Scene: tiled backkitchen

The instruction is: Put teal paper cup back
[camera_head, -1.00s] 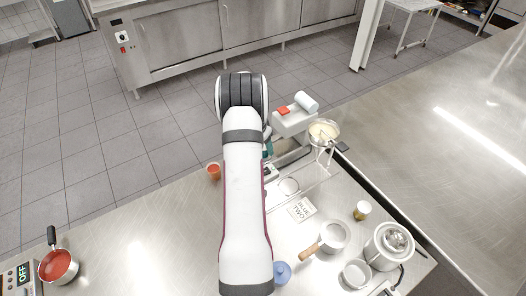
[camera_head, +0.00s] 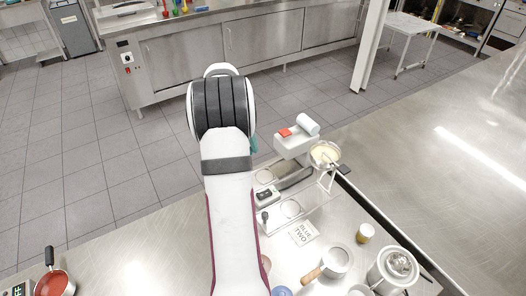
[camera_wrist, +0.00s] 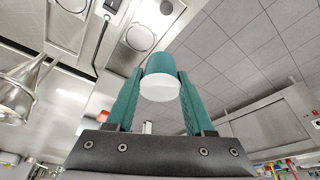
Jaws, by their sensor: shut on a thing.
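The teal paper cup (camera_wrist: 161,64) is between the teal fingers of my gripper (camera_wrist: 162,80) in the wrist view. Its white end (camera_wrist: 160,90) faces the camera. My gripper is shut on the cup and holds it up, beside the holder in that view.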

